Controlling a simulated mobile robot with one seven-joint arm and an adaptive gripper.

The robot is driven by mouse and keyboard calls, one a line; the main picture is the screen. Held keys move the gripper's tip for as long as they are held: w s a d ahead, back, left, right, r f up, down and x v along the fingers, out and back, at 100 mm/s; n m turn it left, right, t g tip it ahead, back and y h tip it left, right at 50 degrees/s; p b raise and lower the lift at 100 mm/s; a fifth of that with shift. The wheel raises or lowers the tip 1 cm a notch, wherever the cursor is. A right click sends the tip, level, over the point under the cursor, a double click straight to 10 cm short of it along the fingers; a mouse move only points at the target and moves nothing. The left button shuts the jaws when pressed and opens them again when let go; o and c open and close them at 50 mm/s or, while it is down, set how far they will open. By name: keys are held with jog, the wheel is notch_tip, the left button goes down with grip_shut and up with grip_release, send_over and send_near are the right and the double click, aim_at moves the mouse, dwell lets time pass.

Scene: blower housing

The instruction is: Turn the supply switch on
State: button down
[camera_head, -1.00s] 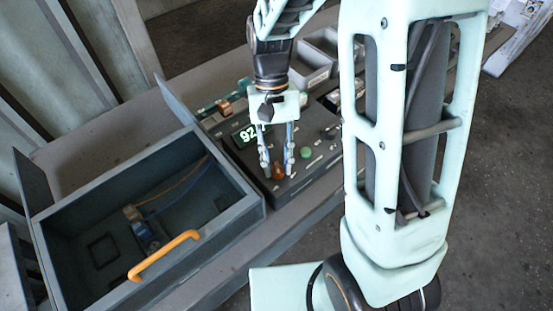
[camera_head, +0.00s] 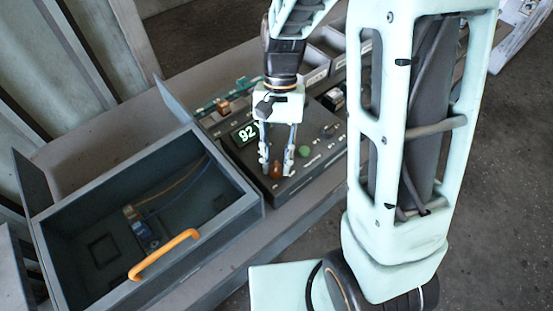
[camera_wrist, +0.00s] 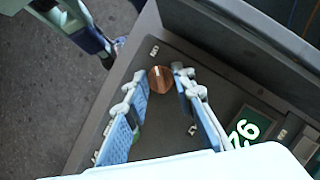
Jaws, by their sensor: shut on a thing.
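The panel's labels are too small to read, so I cannot tell which one names the supply switch.
A green button (camera_head: 303,151) and small dark controls are on the panel to the right of my fingers. An open grey box (camera_head: 245,205) with an orange handle (camera_head: 163,255) stands to the left. Grey bins (camera_head: 318,62) are behind.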

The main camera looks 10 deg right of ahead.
jog(key=c, duration=1.7)
grip_release()
jog(key=shift+o, duration=0.2)
jog(key=shift+w+r, duration=0.1)
jog(key=a+v, duration=0.1)
jog(key=v, duration=1)
jog(key=shift+d+r, duration=0.4)
jog(key=shift+d, duration=0.1)
jog(key=shift+w, duration=0.2)
